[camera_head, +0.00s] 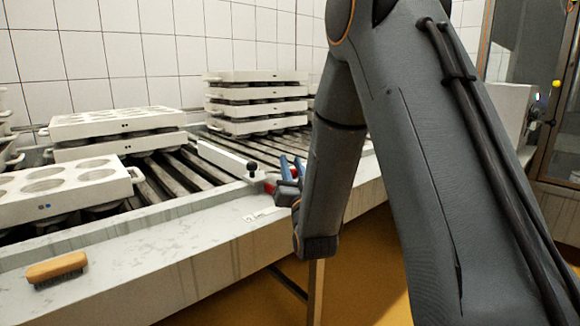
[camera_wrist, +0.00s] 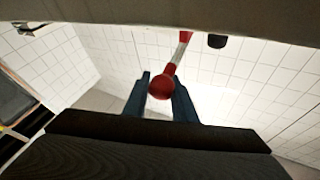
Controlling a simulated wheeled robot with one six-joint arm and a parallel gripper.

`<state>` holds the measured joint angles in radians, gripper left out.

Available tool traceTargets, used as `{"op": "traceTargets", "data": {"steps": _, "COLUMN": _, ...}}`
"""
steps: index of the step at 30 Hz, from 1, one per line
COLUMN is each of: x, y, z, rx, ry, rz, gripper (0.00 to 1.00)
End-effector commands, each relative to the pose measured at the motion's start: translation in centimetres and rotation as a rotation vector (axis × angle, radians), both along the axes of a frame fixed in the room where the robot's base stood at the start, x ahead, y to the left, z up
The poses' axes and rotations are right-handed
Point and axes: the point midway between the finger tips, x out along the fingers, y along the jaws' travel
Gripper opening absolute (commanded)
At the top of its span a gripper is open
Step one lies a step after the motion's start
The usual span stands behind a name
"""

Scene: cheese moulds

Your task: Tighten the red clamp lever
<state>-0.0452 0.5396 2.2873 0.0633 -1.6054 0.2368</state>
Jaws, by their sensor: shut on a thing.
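The red clamp lever (camera_wrist: 180,50) shows in the wrist view as a red and white arm ending in a round red knob (camera_wrist: 161,88). My gripper (camera_wrist: 160,92) has its two blue fingers on either side of this knob and is shut on it. In the head view a small red part of the lever (camera_head: 270,187) shows just left of my gripper (camera_head: 291,168), at the front edge of the roller table. A black knob (camera_head: 252,168) stands at the end of a pale bar (camera_head: 222,158) beside it. My gripper hides much of the lever there.
White mould trays are stacked on the roller table at the left (camera_head: 90,140) and at the back (camera_head: 255,92). A wooden brush (camera_head: 57,268) lies on the pale front ledge (camera_head: 150,255). The ledge between brush and lever is mostly clear.

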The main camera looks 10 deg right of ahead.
Motion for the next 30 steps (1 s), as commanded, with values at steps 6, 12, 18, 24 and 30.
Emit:
{"op": "traceTargets", "data": {"steps": 6, "x": -0.12, "y": -0.63, "z": -0.12, "rx": 0.002, "ry": 0.003, "rz": -0.015, "gripper": 0.0}}
{"op": "traceTargets", "data": {"steps": 12, "x": -0.12, "y": -0.6, "z": -0.12, "rx": 0.002, "ry": 0.003, "rz": -0.015, "gripper": 0.0}}
{"op": "traceTargets", "data": {"steps": 18, "x": -0.11, "y": -0.49, "z": -0.08, "rx": 0.002, "ry": 0.002, "rz": -0.013, "gripper": 0.38}}
{"op": "traceTargets", "data": {"steps": 24, "x": -0.06, "y": 0.16, "z": -0.05, "rx": 0.002, "ry": 0.001, "rz": -0.002, "gripper": 0.41}}
{"op": "traceTargets", "data": {"steps": 30, "x": -0.59, "y": 0.24, "z": -0.27, "rx": 0.001, "ry": 0.002, "rz": 0.0, "gripper": 0.41}}
